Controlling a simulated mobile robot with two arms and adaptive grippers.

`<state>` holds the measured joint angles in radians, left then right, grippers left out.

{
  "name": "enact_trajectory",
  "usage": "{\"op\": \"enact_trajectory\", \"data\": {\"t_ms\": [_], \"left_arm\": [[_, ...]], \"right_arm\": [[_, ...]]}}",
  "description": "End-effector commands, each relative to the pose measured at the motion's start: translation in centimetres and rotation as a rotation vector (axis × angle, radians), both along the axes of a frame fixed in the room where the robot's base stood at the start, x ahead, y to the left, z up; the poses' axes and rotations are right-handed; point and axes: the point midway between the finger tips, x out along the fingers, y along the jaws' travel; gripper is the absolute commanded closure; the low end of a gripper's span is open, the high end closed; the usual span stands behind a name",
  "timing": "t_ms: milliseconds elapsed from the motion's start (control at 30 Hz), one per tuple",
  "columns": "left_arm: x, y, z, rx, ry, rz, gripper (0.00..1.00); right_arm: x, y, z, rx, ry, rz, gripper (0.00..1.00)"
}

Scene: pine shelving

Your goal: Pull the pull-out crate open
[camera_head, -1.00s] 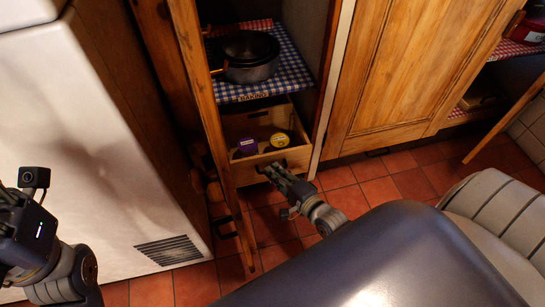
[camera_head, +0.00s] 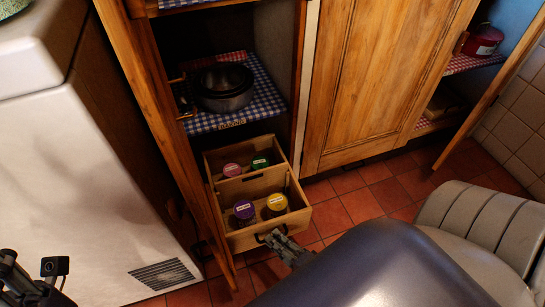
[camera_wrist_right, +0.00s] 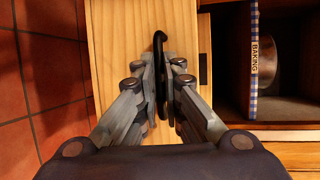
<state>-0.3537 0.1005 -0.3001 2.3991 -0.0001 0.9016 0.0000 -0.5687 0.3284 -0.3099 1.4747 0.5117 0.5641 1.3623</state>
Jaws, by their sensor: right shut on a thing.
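The pull-out crate (camera_head: 297,222) is a light wooden box with a middle divider, standing well out of the low part of the open cupboard. Jars with pink, green, purple and yellow lids stand in it. My right gripper (camera_head: 273,238) is at its front; in the right wrist view the gripper (camera_wrist_right: 161,68) is shut on the black handle (camera_wrist_right: 159,42) of the crate's front panel (camera_wrist_right: 112,50). The fingers hide part of the handle. Part of my left arm shows at the lower left in the head view; its fingers cannot be made out clearly.
An open wooden door (camera_head: 165,125) stands close along the crate's left side. A dark pot (camera_head: 225,90) sits on the checked-cloth shelf above. A white appliance (camera_head: 90,180) is at the left. The tiled floor (camera_head: 360,205) to the crate's right is clear.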

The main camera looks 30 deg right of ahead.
Motion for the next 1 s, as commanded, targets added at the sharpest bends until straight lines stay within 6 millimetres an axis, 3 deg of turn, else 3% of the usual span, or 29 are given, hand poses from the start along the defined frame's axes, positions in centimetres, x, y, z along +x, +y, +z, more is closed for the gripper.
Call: {"op": "enact_trajectory", "data": {"t_ms": [233, 700, 733, 800, 1000], "left_arm": [[0.0, 0.0, 0.4, 0.001, -0.001, 0.0, 0.6], [0.0, 0.0, 0.5, 0.001, 0.0, -0.001, 0.6], [0.0, 0.0, 0.5, 0.0, -0.001, -0.001, 0.6], [0.0, 0.0, 0.5, 0.0, -0.001, -0.001, 0.6], [0.0, 0.0, 0.5, 0.0, -0.001, -0.001, 0.6]], "right_arm": [[-1.5, 0.3, 0.0, 0.0, 0.001, -0.001, 1.0], [-1.8, 0.4, 0.0, 0.0, 0.0, -0.001, 1.0], [-1.8, 0.4, 0.0, 0.0, 0.001, -0.001, 0.85], [-1.8, 0.4, 0.0, 0.0, 0.001, -0.001, 0.72], [-1.8, 0.4, 0.0, 0.0, 0.0, 0.0, 0.72]]}}
